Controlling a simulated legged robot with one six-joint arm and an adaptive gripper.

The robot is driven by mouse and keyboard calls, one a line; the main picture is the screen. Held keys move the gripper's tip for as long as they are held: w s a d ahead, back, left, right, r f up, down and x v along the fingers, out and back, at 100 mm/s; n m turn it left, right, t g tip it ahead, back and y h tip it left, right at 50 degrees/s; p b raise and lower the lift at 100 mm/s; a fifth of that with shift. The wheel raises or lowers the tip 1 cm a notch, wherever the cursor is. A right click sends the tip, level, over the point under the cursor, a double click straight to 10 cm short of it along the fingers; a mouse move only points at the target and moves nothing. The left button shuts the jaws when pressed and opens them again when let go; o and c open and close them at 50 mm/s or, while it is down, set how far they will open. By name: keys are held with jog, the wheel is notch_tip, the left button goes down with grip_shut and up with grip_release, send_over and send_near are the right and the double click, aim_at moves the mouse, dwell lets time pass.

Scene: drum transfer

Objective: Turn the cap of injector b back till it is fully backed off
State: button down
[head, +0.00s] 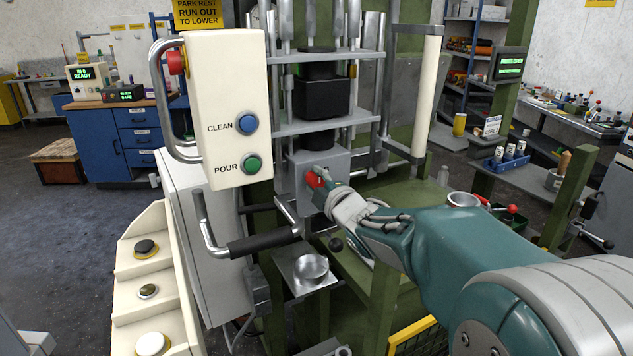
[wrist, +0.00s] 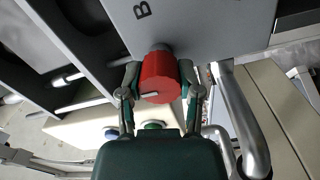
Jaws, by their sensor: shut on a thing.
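The red cap (wrist: 161,78) of injector b sits on the front of a grey block (wrist: 205,22) marked "B" in the wrist view. The cap has a pale mark on its face. My gripper (wrist: 162,92) has one finger on each side of the cap and is shut on it. In the head view the red cap (head: 314,180) shows at the front of the grey block, partly hidden by my gripper (head: 322,187). How far the cap is turned cannot be told.
A cream panel (head: 225,110) with a blue CLEAN button and a green POUR button stands left of the block. A black-gripped bar (head: 265,241) lies below left. A metal cup (head: 311,267) stands on a plate below. A silver tube (wrist: 240,120) runs close right of my gripper.

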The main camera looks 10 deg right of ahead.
aim_at(313, 175)
jog(key=shift+f, duration=0.2)
dwell(0.3)
jog(key=shift+c, duration=1.4)
grip_release()
jog(key=shift+a, duration=0.1)
jog(key=shift+r, duration=0.1)
jog(key=r, duration=0.9)
jog(key=shift+a+r, duration=0.15)
jog(key=shift+a, duration=0.1)
jog(key=shift+w+d+r, duration=0.1)
jog(key=shift+d+r, duration=0.25)
jog(key=shift+d, duration=0.05)
jog(key=shift+a, duration=0.1)
